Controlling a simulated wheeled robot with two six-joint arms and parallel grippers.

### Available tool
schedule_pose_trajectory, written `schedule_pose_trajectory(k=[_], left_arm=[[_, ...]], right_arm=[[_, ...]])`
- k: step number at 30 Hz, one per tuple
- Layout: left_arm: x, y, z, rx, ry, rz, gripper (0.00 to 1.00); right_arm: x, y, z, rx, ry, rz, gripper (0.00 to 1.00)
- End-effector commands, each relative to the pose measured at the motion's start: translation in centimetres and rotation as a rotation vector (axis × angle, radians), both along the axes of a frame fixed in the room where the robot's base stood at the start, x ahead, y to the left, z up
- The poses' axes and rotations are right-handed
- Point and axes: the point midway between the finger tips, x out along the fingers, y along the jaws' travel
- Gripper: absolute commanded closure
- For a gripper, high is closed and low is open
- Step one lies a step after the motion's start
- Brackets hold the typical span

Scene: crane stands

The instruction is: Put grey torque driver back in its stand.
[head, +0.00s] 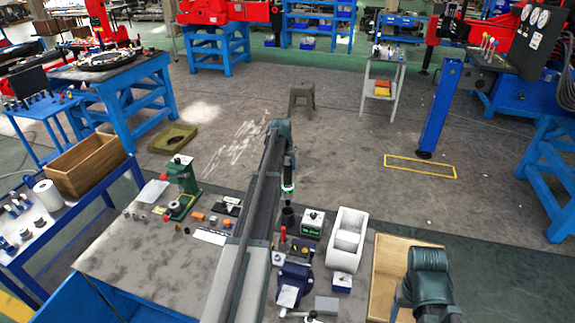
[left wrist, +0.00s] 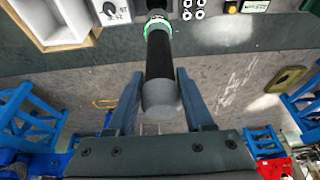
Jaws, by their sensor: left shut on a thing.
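My left gripper (head: 289,163) points down over the workbench and is shut on the torque driver (head: 288,176). The driver is upright, with a dark body and a bright green ring near its lower part. In the left wrist view the driver (left wrist: 160,65) stands between the two fingers (left wrist: 158,95), its grey end cap towards me. A dark round cup (head: 288,215), which looks like the stand, is just below the driver in the head view. I cannot tell whether the driver's tip touches it. Only my right arm's wrist shows at the lower right; its fingers are out of sight.
A white-topped device (head: 312,222) with a green display and a white two-compartment bin (head: 347,240) are right of the cup. A green press (head: 182,178) and small parts stand to the left. A dark blue vise (head: 294,282) is nearer. A wooden board (head: 392,262) lies at right.

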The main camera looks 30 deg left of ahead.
Motion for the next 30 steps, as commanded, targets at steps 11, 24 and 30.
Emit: schedule_pose_trajectory(k=[11, 24, 30], left_arm=[[0.0, 0.0, -3.0, 0.0, -0.001, 0.0, 1.0], [0.0, 0.0, -3.2, 0.0, -0.001, 0.0, 1.0], [0.0, 0.0, -3.2, 0.0, -0.001, 0.0, 1.0]], right_arm=[[0.0, 0.0, -3.0, -0.001, 0.0, 0.007, 0.34], [0.0, 0.0, -3.2, -0.001, 0.001, 0.008, 0.34], [0.0, 0.0, -3.2, -0.001, 0.001, 0.008, 0.34]])
